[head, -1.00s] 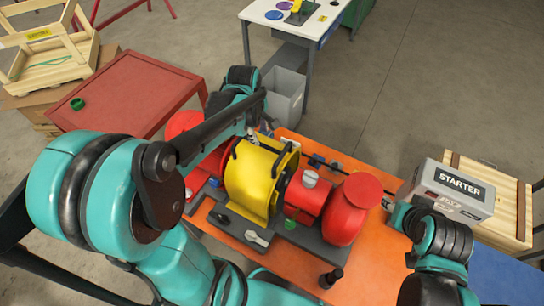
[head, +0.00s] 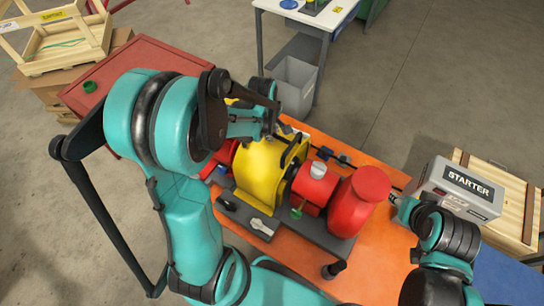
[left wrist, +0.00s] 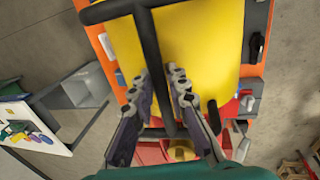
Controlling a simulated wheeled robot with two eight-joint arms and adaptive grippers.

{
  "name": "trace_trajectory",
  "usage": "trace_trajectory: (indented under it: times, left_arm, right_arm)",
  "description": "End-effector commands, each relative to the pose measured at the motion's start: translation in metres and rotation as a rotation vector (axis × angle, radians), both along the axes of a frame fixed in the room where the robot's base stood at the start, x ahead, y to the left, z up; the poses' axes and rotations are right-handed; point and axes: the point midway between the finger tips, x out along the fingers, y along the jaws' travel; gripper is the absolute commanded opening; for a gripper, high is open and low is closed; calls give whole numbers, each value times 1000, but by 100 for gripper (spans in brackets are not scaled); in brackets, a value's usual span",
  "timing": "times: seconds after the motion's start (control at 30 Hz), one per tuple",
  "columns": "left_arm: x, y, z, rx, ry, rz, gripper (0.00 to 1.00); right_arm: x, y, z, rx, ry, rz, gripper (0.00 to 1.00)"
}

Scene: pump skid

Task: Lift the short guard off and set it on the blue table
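The yellow guard (head: 259,172), with black bar handles, sits over the middle of the red pump set on the orange table. In the left wrist view the guard (left wrist: 205,45) fills the upper middle. My left gripper (left wrist: 164,78) is over it, fingers apart on either side of a black handle bar (left wrist: 149,35); I see no firm grip. In the head view my left gripper (head: 268,122) is partly hidden by its own arm. The blue table (head: 507,282) shows at the lower right edge. My right gripper (head: 398,202) is small and partly hidden beside the starter box.
The grey STARTER box (head: 452,188) stands right of the red pump parts (head: 358,200), before a wooden crate (head: 495,200). A red table (head: 135,65) is at the left, a grey bin (head: 294,85) behind.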

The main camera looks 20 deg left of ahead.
Motion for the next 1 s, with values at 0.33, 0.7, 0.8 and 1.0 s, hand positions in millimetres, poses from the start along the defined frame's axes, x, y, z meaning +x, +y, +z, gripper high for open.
trace_trajectory:
  times: [0.33,0.7,0.8,1.0]
  left_arm:
    - [0,0,1,0,-1,0,0]
    - [0,0,17,0,-1,0,0]
    - [0,0,33,0,-1,0,0]
    - [0,0,83,0,-1,0,0]
  right_arm:
    - [0,0,0,0,0,0,40]
    - [0,0,1,0,0,0,40]
    - [0,0,2,0,0,0,40]
    - [0,0,3,0,0,0,40]
